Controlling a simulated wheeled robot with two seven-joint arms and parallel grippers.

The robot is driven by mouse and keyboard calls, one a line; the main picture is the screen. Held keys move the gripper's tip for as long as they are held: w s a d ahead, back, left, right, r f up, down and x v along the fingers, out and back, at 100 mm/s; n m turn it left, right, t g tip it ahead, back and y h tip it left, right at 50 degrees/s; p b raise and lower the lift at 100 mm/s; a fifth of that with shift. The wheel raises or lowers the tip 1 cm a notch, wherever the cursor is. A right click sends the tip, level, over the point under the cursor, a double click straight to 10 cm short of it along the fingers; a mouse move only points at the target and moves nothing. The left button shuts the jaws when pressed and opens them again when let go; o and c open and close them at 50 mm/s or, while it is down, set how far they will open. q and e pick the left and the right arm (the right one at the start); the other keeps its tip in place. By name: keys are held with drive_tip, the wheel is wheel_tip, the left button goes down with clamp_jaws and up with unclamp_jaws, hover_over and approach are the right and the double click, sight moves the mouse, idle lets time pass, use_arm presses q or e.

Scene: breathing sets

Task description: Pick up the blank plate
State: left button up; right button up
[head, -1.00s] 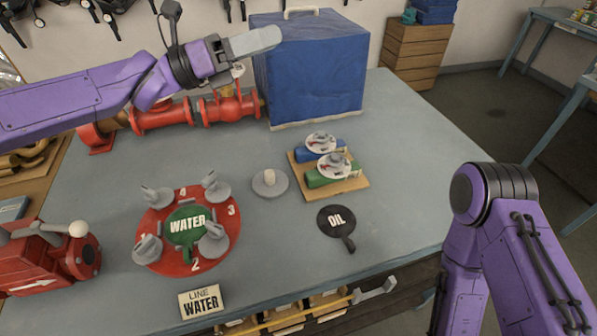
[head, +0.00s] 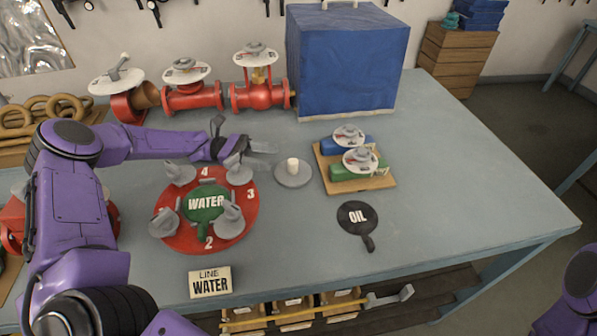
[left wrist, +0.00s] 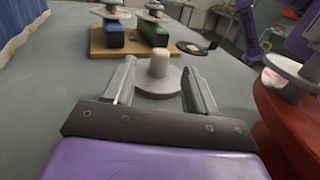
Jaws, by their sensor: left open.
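The likely blank plate (head: 302,182) is a round grey disc with a pale upright knob, lying flat on the grey table. My left gripper (head: 267,150) is open, just left of and behind the disc in the head view. In the left wrist view, the plate (left wrist: 155,87) lies ahead with its knob between the two open fingers. I cannot tell whether the fingers touch it. My right gripper is out of view.
A red round base with a green WATER plate (head: 205,203) and several grey handles stands close by on the left. A wooden board (head: 379,185) with blue and green blocks and a black OIL plate (head: 352,215) are right. A blue box (head: 345,60) stands behind.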

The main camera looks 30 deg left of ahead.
sight(293, 160)
use_arm(q)
drive_tip(key=p+x, duration=0.3)
drive_tip(key=x, duration=0.5)
clamp_jaws()
